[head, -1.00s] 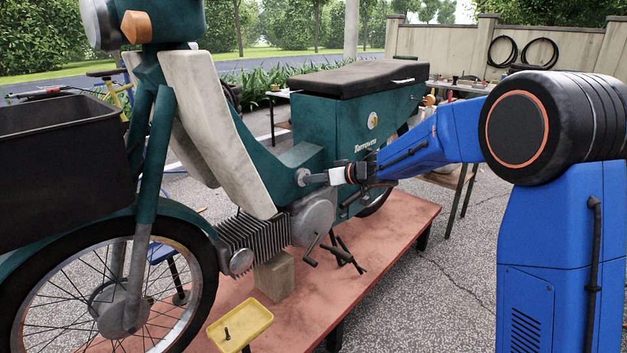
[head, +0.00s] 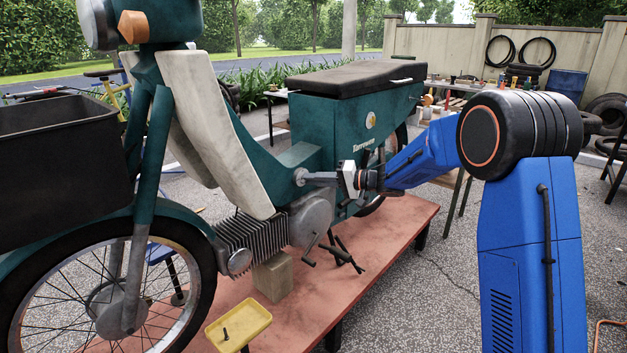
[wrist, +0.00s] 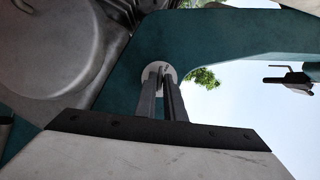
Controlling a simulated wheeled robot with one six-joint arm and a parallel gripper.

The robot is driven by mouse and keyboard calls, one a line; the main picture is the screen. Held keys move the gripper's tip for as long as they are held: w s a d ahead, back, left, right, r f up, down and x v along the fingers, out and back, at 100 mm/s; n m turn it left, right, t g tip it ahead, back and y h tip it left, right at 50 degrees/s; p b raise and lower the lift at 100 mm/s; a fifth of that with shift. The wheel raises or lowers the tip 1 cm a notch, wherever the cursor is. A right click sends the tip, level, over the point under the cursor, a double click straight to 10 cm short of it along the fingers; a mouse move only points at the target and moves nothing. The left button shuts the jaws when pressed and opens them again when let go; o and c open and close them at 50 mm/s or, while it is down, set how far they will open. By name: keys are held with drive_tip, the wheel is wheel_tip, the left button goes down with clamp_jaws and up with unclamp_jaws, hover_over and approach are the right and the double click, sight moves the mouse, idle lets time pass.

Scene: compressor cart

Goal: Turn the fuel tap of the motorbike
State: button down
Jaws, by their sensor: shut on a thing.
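The teal motorbike (head: 285,155) stands on a reddish platform. Its fuel tap shows as a small grey round piece (head: 300,176) on the frame, below and ahead of the seat. My gripper (head: 310,177) reaches it from the right with its fingers level. In the wrist view, a pale round disc of the tap (wrist: 158,72) sits on the teal frame, and my gripper (wrist: 162,80) has its narrow fingers close together in front of it. The fingers are shut on the tap's lever, which they mostly hide. The lever's exact angle cannot be told.
A crank pedal and stand hang below the engine cover (head: 311,220). A yellow tray (head: 238,332) stands at the platform's front edge. The reddish platform (head: 375,238) is bare on the right. A workbench (head: 450,100) with small items stands behind.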

drive_tip(key=shift+f+m+y, duration=0.2)
drive_tip(key=shift+m+y, duration=0.8)
drive_tip(key=shift+m, duration=0.9)
drive_tip(key=c, duration=1.9)
unclamp_jaws()
drive_tip(key=v, duration=1.7)
drive_tip(key=shift+d, duration=0.15)
